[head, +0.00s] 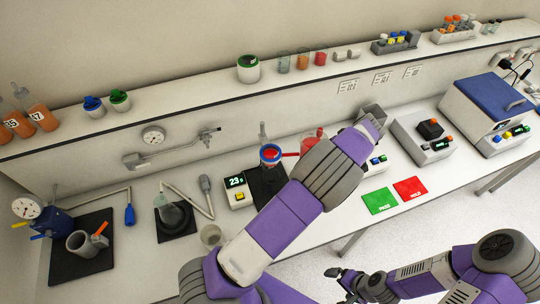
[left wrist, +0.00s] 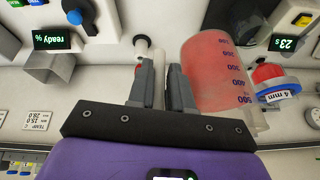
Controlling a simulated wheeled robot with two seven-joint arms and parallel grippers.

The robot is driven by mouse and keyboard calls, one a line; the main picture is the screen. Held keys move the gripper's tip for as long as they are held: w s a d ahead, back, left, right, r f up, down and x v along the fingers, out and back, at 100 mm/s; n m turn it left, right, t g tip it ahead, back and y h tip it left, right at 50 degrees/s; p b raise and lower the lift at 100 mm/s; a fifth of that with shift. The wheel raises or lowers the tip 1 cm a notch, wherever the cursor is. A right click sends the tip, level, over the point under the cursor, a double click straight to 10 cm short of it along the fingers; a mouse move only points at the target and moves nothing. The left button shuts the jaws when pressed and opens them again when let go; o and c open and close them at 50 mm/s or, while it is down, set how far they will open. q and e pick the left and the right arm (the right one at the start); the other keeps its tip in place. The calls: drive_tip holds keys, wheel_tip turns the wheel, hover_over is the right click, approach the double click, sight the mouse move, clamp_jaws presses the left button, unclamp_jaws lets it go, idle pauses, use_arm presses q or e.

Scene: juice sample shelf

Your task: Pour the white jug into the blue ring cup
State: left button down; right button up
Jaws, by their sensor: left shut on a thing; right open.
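A graduated jug (left wrist: 215,75), see-through and tinted red by its contents, is beside my left fingers in the left wrist view. My left gripper (left wrist: 162,92) is shut on it at its side. In the head view part of the red jug (head: 312,138) shows past my left arm, which hides the gripper. The blue ring cup (head: 270,158) stands close to the jug, red inside its blue band. The cup (left wrist: 272,82) also shows right of the jug in the left wrist view. Whether liquid passes between them is unclear. My right gripper (head: 338,272) is open and empty, low in front of the bench.
A display box reading 23 (head: 238,192) stands left of the cup. A glass flask (head: 172,213) and a small clear beaker (head: 211,235) are further left. Green (head: 378,200) and red (head: 410,189) mats lie to the right. A shelf (head: 200,97) runs behind.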

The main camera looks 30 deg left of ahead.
use_arm(q)
drive_tip(key=shift+w+d+r, duration=0.6)
drive_tip(key=shift+d+r, duration=0.1)
drive_tip(key=shift+d, duration=0.25)
drive_tip(key=shift+w+d+r, duration=0.55)
drive_tip(key=shift+d+r, duration=0.15)
drive_tip(key=shift+d, duration=0.2)
idle(1.0)
